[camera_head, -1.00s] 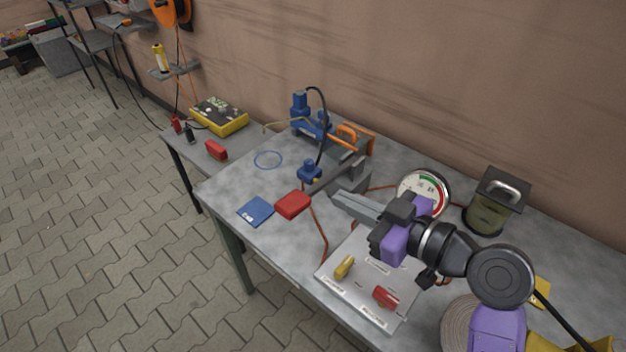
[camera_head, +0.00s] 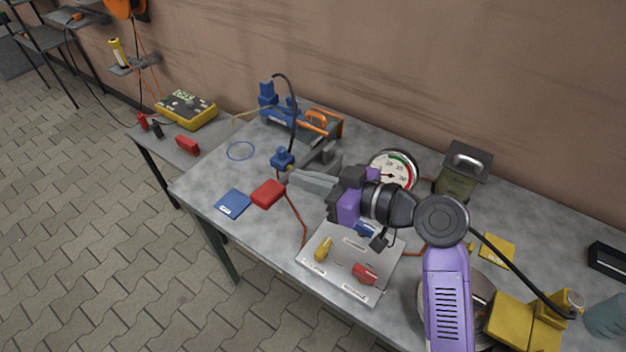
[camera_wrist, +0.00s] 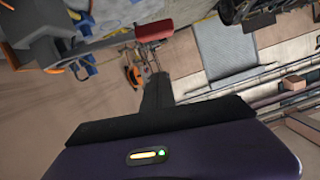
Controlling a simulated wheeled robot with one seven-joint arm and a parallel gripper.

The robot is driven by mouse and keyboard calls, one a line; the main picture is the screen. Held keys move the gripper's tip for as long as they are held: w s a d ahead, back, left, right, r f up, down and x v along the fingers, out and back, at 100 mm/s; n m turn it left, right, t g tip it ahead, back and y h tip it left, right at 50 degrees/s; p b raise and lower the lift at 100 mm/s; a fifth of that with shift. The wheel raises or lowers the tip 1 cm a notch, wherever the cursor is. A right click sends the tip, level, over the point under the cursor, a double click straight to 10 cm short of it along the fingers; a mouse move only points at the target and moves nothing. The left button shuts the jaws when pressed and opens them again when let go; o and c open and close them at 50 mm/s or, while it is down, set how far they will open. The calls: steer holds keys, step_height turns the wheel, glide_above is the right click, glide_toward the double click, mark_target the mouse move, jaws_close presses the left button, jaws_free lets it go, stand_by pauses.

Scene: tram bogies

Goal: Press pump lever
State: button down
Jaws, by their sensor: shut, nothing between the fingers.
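The pump lever is a grey bar (camera_head: 322,155) with a red pad (camera_head: 268,194) at its end, on the grey workbench. My gripper (camera_head: 291,178) is shut and empty, its fingers pointing left. In the head view its fingertips are just right of the red pad and overlap the outer part of the bar. I cannot tell whether they touch. The blue pump unit (camera_head: 283,158) stands behind the lever.
A round gauge (camera_head: 392,172) and an olive canister (camera_head: 463,170) stand behind my arm. A panel (camera_head: 335,255) with yellow and red handles lies below my gripper. A blue booklet (camera_head: 233,202) is left of the pad. The bench's left front is mostly clear.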

steer(key=w+a+f+p, duration=0.1)
steer(key=w+a+f, duration=0.2)
steer(key=a+f, duration=0.2)
steer(key=shift+f, duration=0.2)
steer(key=shift+s, duration=0.1)
